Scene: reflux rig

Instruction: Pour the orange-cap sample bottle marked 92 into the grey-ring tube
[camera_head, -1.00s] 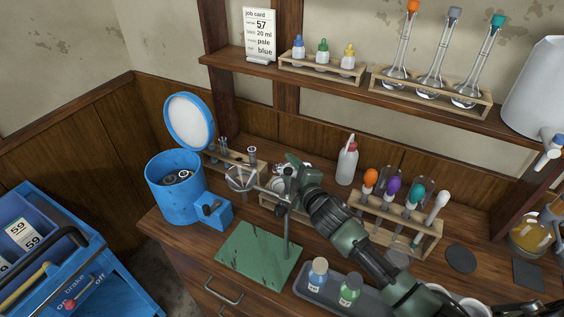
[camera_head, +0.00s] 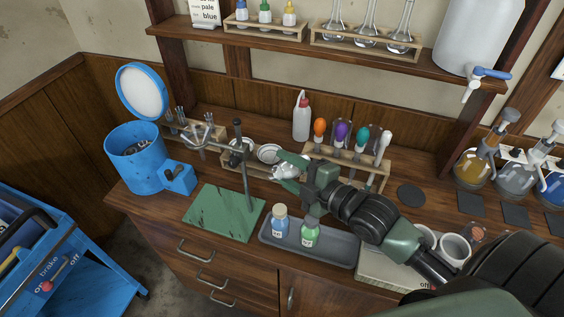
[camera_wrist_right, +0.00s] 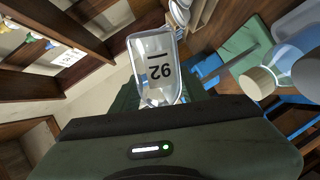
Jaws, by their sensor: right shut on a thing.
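My right gripper (camera_head: 289,171) is shut on a clear bottle (camera_head: 287,172), held above the bench. In the right wrist view the bottle (camera_wrist_right: 157,68) carries the number 92, which appears upside down. No orange cap shows on it, and I cannot tell its exact tilt. Several slim tubes stand in a wooden rack (camera_head: 196,138) behind the blue pot at the left. Their ring colours are too small to tell, so I cannot pick out the grey-ring tube. My left gripper is not in view.
A green-based stand (camera_head: 222,213) rises left of my right gripper. A grey tray (camera_head: 333,247) below holds a blue and a green bottle. A dropper rack (camera_head: 347,171) and a red-tipped wash bottle (camera_head: 301,120) stand behind. A blue lidded pot (camera_head: 133,160) is at the left.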

